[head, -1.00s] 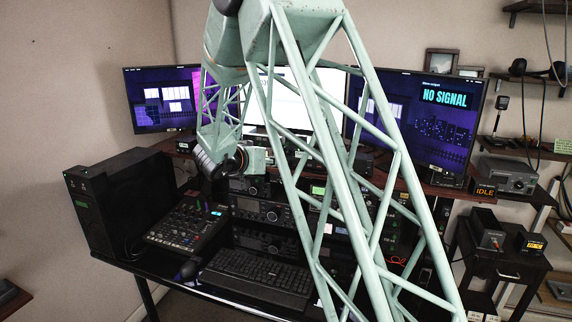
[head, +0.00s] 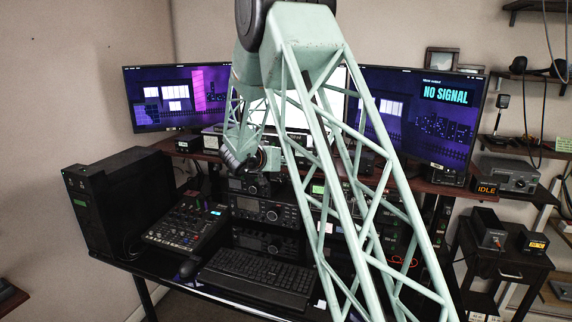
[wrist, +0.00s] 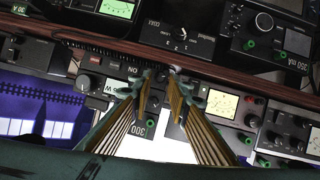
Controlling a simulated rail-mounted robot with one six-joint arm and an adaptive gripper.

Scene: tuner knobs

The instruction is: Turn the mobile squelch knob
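In the wrist view my gripper (wrist: 162,80) has its two fingers apart, with nothing seen between the tips. The tips lie over the dark shelf edge and a row of small equipment fronts. Several knobs show: a selector knob on a coax switch (wrist: 180,37) beyond the tips, a large round knob (wrist: 264,20) on a black unit at upper right, and small dark knobs on the units around the fingers. I cannot tell which is the mobile squelch knob; no such label is readable. In the head view my wrist is over the desk's radio stack (head: 258,210), and the fingers cannot be made out.
A wooden shelf edge (wrist: 100,40) crosses the wrist view close to the fingertips. In the head view, monitors (head: 420,115) stand behind the arm. A mixer (head: 185,222), keyboard (head: 258,278) and black computer case (head: 118,205) fill the desk.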

